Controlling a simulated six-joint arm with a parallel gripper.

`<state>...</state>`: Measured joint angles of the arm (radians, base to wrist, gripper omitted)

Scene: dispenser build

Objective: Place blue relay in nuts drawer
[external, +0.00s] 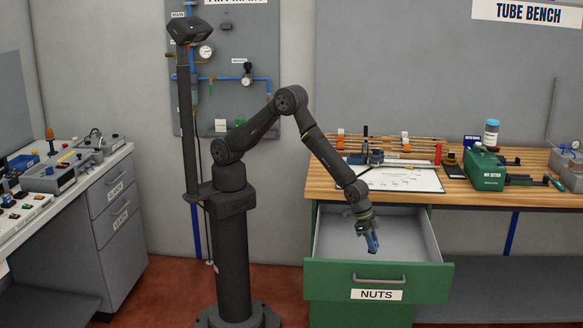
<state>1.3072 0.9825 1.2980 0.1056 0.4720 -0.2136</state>
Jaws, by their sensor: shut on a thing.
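The nuts drawer (330,269) is the green drawer under the wooden bench at the right. Its label reads NUTS, and it is pulled open with a grey inside that looks empty. My gripper (370,238) points down over the open drawer. It is shut on the blue relay (373,244), a small blue block that hangs slightly tilted below the fingers. The relay shows against the drawer's inside; its exact height above the floor of the drawer cannot be told. My fingers are small and partly merged with the relay in this view.
The wooden bench (535,196) holds a green machine (484,170), a white sheet (405,180), tools and a blue-capped bottle (491,133). A grey cabinet (118,200) with a cluttered white top stands at the left. The drawer's front and side walls surround the relay.

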